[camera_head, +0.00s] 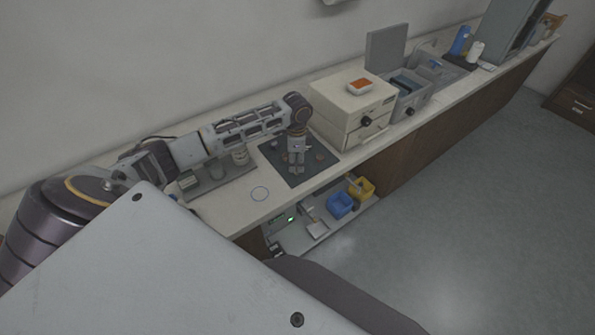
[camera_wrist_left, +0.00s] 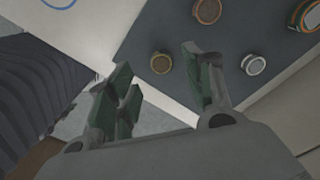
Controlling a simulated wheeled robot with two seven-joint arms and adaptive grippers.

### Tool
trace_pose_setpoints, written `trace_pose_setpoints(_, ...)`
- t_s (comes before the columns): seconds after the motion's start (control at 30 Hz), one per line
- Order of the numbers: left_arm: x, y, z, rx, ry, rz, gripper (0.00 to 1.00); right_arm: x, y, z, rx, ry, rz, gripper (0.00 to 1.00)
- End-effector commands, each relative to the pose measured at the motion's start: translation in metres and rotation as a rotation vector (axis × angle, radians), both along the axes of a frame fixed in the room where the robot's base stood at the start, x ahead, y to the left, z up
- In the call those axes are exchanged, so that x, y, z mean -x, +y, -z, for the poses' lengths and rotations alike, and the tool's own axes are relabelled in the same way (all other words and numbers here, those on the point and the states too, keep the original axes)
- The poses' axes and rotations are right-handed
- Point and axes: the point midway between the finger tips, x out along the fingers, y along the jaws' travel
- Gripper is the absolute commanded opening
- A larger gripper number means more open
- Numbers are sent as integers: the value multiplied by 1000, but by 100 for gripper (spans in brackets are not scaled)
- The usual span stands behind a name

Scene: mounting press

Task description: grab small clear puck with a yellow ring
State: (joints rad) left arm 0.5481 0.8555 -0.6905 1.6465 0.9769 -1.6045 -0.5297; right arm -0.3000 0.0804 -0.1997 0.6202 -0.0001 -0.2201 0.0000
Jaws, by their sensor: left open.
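Several small round pucks lie on a dark mat (camera_wrist_left: 140,30) in the left wrist view. A small puck with a yellowish-brown rim (camera_wrist_left: 160,63) lies just beyond the gap between my fingertips. Another small puck with a pale rim (camera_wrist_left: 254,64) lies to the right of my right-hand finger. The rims are dim, so I cannot tell surely which ring is yellow. My left gripper (camera_wrist_left: 158,80) is open and empty, pointing down over the mat; it also shows in the head view (camera_head: 297,168). My right gripper is not in view.
A larger brown-rimmed puck (camera_wrist_left: 208,11) and an orange-and-green one (camera_wrist_left: 305,15) lie farther up the mat. A cream drawer cabinet (camera_head: 352,105) stands right of the mat. A tray with jars (camera_head: 217,180) is at left. Bare counter bears a blue ring mark (camera_head: 260,193).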

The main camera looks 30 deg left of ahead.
Motion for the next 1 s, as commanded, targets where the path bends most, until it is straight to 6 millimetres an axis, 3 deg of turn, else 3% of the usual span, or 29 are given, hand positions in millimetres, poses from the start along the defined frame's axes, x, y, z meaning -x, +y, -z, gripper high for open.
trace_pose_setpoints(0.4,-1,0,41,0,1,0,51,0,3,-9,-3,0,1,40)
trace_pose_setpoints(0.93,-1,0,45,0,0,1,51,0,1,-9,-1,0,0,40)
trace_pose_setpoints(1.0,-1,0,45,0,0,1,44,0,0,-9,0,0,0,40)
